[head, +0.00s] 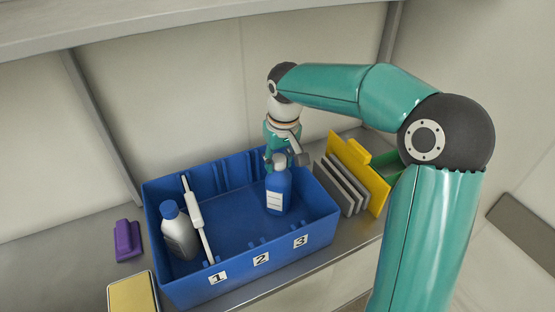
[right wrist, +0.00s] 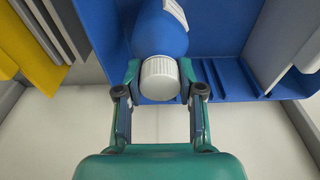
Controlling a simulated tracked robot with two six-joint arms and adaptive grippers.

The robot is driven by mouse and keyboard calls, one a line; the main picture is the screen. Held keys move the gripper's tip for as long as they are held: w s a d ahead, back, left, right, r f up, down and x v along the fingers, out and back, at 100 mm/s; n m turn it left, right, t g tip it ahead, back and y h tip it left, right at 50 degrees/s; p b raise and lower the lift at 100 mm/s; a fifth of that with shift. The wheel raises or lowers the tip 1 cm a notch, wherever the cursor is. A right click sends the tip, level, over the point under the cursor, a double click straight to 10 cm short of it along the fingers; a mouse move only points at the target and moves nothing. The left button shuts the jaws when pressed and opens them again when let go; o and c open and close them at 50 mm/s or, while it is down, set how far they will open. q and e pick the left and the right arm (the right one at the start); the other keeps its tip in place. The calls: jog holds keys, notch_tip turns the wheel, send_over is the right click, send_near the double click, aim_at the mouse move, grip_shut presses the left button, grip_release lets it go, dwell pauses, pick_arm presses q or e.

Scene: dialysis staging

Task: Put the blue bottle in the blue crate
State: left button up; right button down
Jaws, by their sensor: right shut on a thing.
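The blue bottle (head: 278,190), with a white label and a white cap, is upright inside the blue crate (head: 171,290), in the right part near the number 3 label. My right gripper (head: 279,160) is at the bottle's top from behind and is shut on it. In the right wrist view my right gripper (right wrist: 160,85) has its fingers on both sides of the blue bottle (right wrist: 160,30) by its white cap. Whether the bottle's base touches the crate floor I cannot tell. My left gripper is not in view.
A grey bottle with a blue cap (head: 179,232) and a white divider (head: 196,215) stand in the crate's left part. Grey panels and a yellow folder (head: 365,175) stand right of the crate. A purple object (head: 127,241) and a yellow pad (head: 133,294) lie left.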

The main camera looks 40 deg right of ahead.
jog(key=shift+f+b, duration=0.5)
jog(key=shift+f, duration=0.1)
jog(key=c, duration=0.7)
grip_release()
jog(key=shift+r+p, duration=0.6)
jog(key=shift+r, duration=0.15)
jog(key=r, duration=0.4)
jog(key=s+r, duration=0.1)
jog(key=r, duration=0.2)
jog(key=shift+s+a+r, duration=0.1)
jog(key=shift+a, duration=0.1)
